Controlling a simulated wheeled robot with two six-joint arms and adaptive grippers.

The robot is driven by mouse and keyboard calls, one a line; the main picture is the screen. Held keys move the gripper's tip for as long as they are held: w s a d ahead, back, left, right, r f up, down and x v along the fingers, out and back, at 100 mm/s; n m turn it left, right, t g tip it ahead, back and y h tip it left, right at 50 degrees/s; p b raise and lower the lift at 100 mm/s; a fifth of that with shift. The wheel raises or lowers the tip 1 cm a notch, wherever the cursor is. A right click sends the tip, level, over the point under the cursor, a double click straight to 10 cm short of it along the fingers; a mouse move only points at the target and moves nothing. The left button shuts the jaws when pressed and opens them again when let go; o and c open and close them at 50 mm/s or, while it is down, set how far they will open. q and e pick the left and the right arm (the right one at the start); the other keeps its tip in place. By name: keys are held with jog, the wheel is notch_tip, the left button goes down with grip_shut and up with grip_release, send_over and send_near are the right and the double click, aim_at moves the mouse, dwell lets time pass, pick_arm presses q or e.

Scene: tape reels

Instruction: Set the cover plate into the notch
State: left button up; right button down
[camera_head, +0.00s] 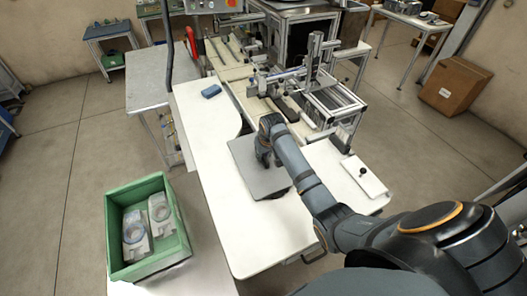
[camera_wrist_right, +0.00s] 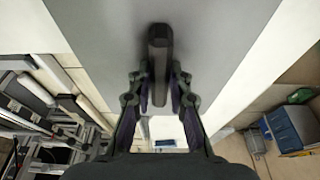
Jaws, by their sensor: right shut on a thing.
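The cover plate, a flat grey square (camera_head: 248,181), is at the middle of the white table in the head view. My right gripper (camera_head: 265,160) is over it. In the right wrist view the plate (camera_wrist_right: 105,45) fills the upper middle, and the gripper (camera_wrist_right: 160,95) is shut on its dark bar handle (camera_wrist_right: 159,45). A dark shadow shows by the plate's lower right edge; whether it touches the table is hard to tell. I cannot make out the notch clearly. My left gripper is not in view.
The white table (camera_head: 245,240) is clear in front of the plate. A white panel with a black knob (camera_head: 353,168) lies to the right. A green crate (camera_head: 118,215) with tape reels stands left. A blue block (camera_head: 211,91) and a metal-framed machine (camera_head: 330,95) are behind.

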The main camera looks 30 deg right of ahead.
jog(key=shift+s+f, duration=0.15)
jog(key=shift+f, duration=0.2)
notch_tip(320, 180, down, 2)
jog(key=shift+s+f+b, duration=0.1)
jog(key=shift+s+b, duration=0.05)
jog(key=shift+b, duration=0.2)
jog(key=shift+f, duration=0.55)
jog(key=c, duration=1.5)
grip_release()
jog(key=o, duration=0.3)
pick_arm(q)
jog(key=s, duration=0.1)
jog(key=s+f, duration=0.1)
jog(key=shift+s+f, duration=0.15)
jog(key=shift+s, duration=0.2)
pick_arm(e)
jog(key=shift+o, duration=0.2)
